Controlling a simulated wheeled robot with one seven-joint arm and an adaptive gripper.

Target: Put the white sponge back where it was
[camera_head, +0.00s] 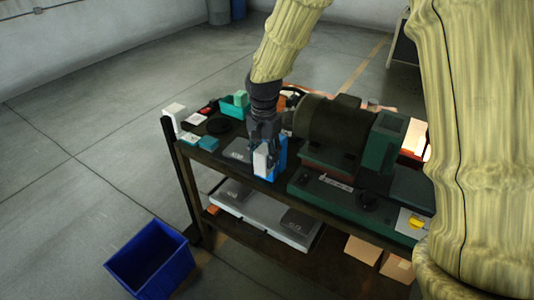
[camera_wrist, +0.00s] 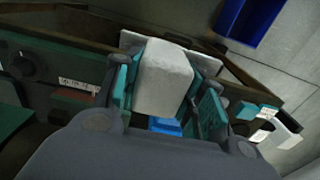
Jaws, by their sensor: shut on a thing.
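The white sponge (camera_wrist: 165,78) is a pale block between the two teal-padded fingers of my gripper (camera_wrist: 163,95) in the wrist view. My gripper is shut on it. In the head view, my gripper (camera_head: 266,148) hangs over the front edge of the workbench (camera_head: 182,170), left of the green machine. The white sponge (camera_head: 261,163) shows below the fingers there, beside a blue thing (camera_head: 279,155). A blue patch (camera_wrist: 165,126) also shows below the sponge in the wrist view. I cannot tell whether the sponge touches the bench top.
A green-and-black machine (camera_head: 335,125) fills the bench's middle and right. A dark plate (camera_head: 238,152) lies left of my gripper. A white block (camera_head: 174,112), teal boxes (camera_head: 208,143) and a teal bin (camera_head: 235,106) crowd the left end. A blue crate (camera_head: 150,262) stands on the floor.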

